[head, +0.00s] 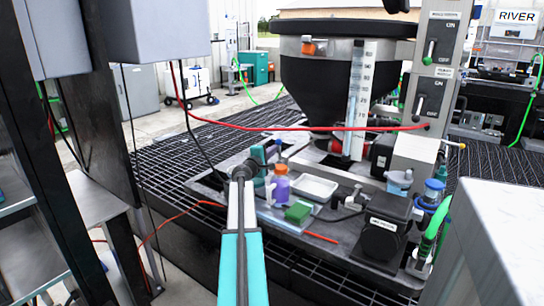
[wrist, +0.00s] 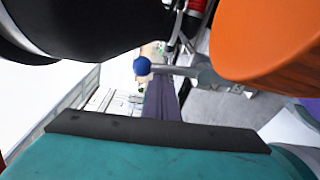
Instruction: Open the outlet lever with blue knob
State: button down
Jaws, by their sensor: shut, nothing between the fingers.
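The blue knob (wrist: 142,66) shows left of centre in the wrist view, on the end of a pale metal lever (wrist: 180,70) that runs to the right. In the head view a small blue spot (head: 278,143), likely this knob, lies just right of my gripper (head: 259,158). My gripper is shut and empty, above the bench beside a purple bottle (head: 280,188). In the wrist view a teal part of mine with a dark edge fills the bottom. The knob appears beyond that edge, apart from it. The lever's far end is partly hidden.
The bottle's orange cap (wrist: 270,40) looms close at upper right in the wrist view. A black hopper (head: 325,80) stands behind, with a red hose (head: 300,128) across it. A white tray (head: 314,188), green block (head: 298,211) and black box (head: 383,230) lie to the right.

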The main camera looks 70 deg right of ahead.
jog(key=shift+s+a+m+b, duration=0.1)
jog(key=shift+s+m+b, duration=0.4)
jog(key=shift+b, duration=0.95)
jog(key=shift+r, duration=0.15)
jog(key=shift+w, duration=0.15)
jog(key=shift+w+a, duration=0.75)
jog(key=shift+a, duration=0.65)
jog(key=shift+w+a, duration=0.8)
jog(key=shift+a, duration=0.55)
jog(key=shift+w+a, duration=0.75)
jog(key=shift+a, duration=0.65)
jog(key=shift+r, duration=0.15)
